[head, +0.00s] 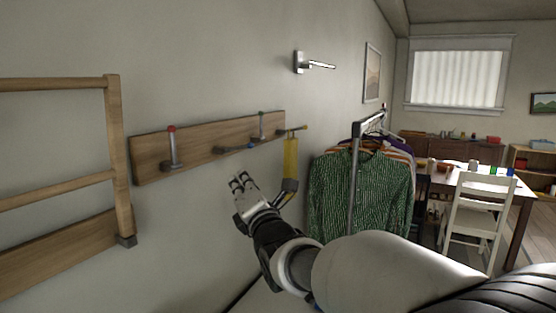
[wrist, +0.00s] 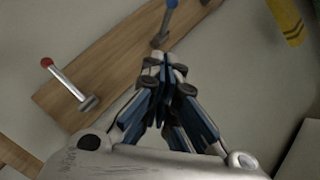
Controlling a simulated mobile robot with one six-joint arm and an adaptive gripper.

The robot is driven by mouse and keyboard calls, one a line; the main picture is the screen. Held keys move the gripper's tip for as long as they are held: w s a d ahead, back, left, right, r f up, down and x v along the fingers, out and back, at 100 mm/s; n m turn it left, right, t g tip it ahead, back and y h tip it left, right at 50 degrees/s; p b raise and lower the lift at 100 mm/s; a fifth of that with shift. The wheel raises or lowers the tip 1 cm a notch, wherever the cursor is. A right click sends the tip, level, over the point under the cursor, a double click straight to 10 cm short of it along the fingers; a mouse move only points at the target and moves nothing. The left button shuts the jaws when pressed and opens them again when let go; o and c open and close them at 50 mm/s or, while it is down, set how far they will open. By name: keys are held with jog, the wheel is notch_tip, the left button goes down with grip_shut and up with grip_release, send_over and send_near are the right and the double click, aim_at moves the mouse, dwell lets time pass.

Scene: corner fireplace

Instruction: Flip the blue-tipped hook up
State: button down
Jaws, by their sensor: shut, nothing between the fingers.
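The blue-tipped hook (head: 235,149) sticks out low from the wooden wall rail (head: 150,154), with its blue tip to the right. In the wrist view, the blue-tipped hook (wrist: 164,24) lies just beyond my fingertips, its tip near the top edge. My gripper (head: 239,180) is below the rail and the hook, fingers pointing up toward it. In the wrist view, my gripper (wrist: 166,62) has its fingers together with nothing between them. Whether a fingertip touches the hook's base I cannot tell.
A red-tipped hook (head: 171,148) and a green-tipped hook (head: 262,125) stand upright on the rail. A clothes rack (head: 355,180) stands further right. A wooden ladder-like frame (head: 118,160) is at left.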

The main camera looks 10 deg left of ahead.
aim_at(235, 148)
jog(key=w+a+r, duration=0.2)
jog(key=w+r, duration=0.1)
jog(key=w, duration=0.5)
jog(key=shift+a, duration=0.2)
jog(key=shift+s+r, duration=0.1)
jog(key=shift+r, duration=0.1)
jog(key=shift+r+n+p, duration=0.25)
jog(key=shift+n+p, duration=0.05)
jog(key=shift+p, duration=0.35)
